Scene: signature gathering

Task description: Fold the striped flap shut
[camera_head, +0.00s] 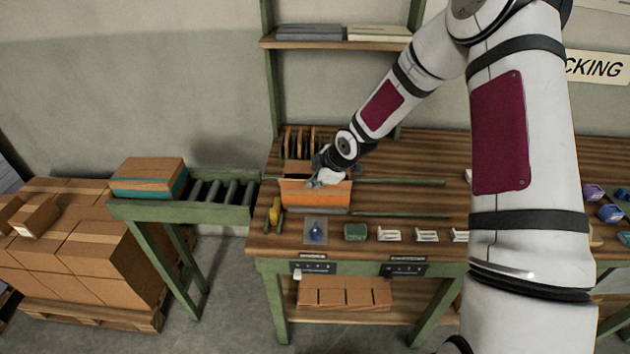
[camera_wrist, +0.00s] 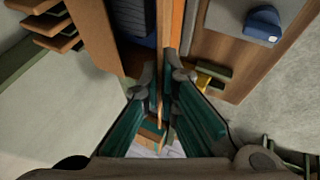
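An open box with an orange front panel (camera_head: 312,194) stands at the left end of the workbench. In the wrist view, my gripper's fingertips (camera_wrist: 160,72) lie close on both sides of a thin upright panel of the box, seen edge-on, with an orange face (camera_wrist: 177,22). They appear closed on it. I cannot make out stripes on this panel, so I cannot tell for sure that it is the striped flap. The box's interior is mostly hidden by my gripper in the head view.
A pad with a blue item (camera_head: 316,232) lies in front of the box, beside a green block (camera_head: 355,232) and white pieces (camera_head: 389,234). A yellow item (camera_head: 275,211) is left of the box. Upright brown dividers (camera_head: 300,140) stand behind. A roller conveyor (camera_head: 215,197) adjoins the bench.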

